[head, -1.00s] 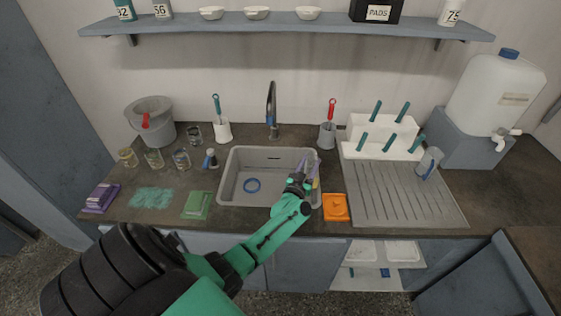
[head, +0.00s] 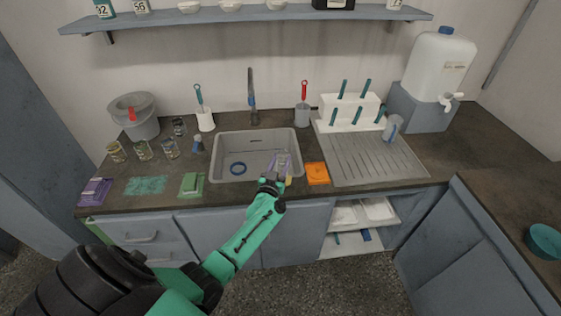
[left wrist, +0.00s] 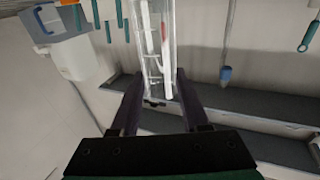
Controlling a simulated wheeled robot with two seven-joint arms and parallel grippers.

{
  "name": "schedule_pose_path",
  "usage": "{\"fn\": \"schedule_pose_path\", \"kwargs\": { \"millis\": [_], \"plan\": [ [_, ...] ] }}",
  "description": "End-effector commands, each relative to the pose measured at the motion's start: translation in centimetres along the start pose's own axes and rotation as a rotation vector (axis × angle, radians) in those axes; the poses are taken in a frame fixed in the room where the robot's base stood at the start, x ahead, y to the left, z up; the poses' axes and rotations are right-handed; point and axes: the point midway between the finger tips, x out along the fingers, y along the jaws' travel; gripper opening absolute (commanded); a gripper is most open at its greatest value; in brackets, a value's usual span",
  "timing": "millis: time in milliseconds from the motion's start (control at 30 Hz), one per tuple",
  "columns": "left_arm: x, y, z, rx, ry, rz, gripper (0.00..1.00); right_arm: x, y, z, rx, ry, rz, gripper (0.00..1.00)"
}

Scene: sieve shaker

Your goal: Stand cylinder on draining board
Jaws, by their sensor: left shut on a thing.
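My left gripper (head: 279,173) is over the front right part of the sink (head: 222,147) in the head view. Its jaws are shut on a clear glass cylinder (left wrist: 154,45), which shows best between the fingers in the left wrist view. In the head view the cylinder is small and hard to make out against the sink. The draining board (head: 372,168), grey and ribbed, lies right of the sink, apart from the gripper. My right gripper is not in view.
An orange pad (head: 316,173) lies between sink and draining board. A white peg rack (head: 349,111) and a clear jug (head: 391,128) with a blue handle stand at the board's back. The board's front and middle are clear. A blue ring (head: 238,169) lies in the sink.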

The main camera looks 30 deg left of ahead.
Motion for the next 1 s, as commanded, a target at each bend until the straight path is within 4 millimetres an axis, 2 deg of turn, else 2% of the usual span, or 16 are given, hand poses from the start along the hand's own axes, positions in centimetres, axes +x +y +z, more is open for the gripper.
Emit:
{"fn": "schedule_pose_path", "kwargs": {
  "millis": [67, 267, 467, 667, 900, 1000],
  "plan": [
    [-0.3, 0.2, -0.1, -0.002, 0.001, 0.003, 0.0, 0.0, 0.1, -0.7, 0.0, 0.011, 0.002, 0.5],
    [-2.5, 1.0, -0.5, -0.003, 0.001, 0.024, 0.0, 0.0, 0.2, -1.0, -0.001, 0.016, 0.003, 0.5],
    [-6.3, 2.3, -1.1, -0.005, -0.002, 0.058, 0.0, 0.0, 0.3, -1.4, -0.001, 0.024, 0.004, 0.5],
    [-11.9, 4.3, -2.2, -0.008, -0.002, 0.11, 0.0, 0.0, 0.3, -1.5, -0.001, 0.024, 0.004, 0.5],
    [-19.6, 7.2, -3.8, -0.013, -0.002, 0.185, 0.0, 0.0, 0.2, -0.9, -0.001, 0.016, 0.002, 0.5],
    [-22.3, 8.2, -4.4, -0.016, -0.001, 0.211, 0.0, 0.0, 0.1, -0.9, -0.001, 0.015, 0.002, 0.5]
  ]
}}
